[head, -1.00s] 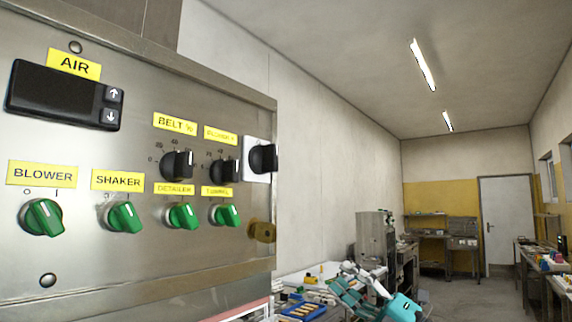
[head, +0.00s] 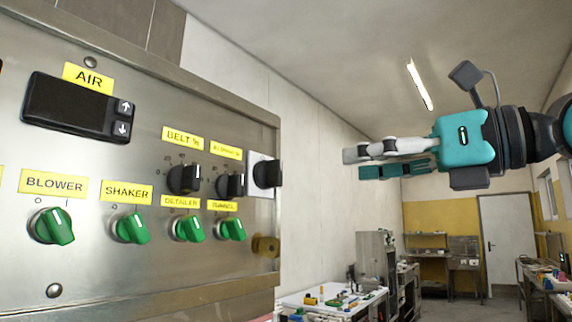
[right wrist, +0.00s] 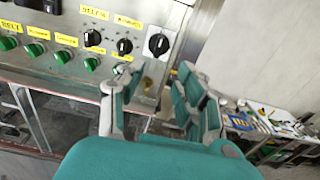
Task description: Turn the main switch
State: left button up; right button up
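The main switch appears to be the black rotary knob (head: 267,173) on a pale square plate at the right edge of the steel panel; its label cannot be read. It also shows in the right wrist view (right wrist: 159,44), beyond my fingertips. My right gripper (head: 356,164) is to the right of the knob at about its height, fingers pointing left toward the panel, with a gap between. In the right wrist view its two teal and grey fingers (right wrist: 157,76) are spread, with nothing held. My left gripper is not in view.
The panel carries black dials (head: 184,179), green knobs such as the blower knob (head: 52,226), and a dark display (head: 76,106). A brass-coloured fitting (head: 265,247) sits below the switch. A cluttered table (head: 334,298) stands beyond the panel. Open air separates gripper and panel.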

aim_at(281, 170)
jog(key=p+x, duration=0.3)
jog(key=x, duration=0.8)
jog(key=shift+w+a+r, duration=0.15)
jog(key=shift+a, duration=0.2)
jog(key=shift+w+a+p, duration=0.3)
jog(key=shift+w+a, duration=0.05)
jog(key=shift+a, duration=0.1)
grip_shut()
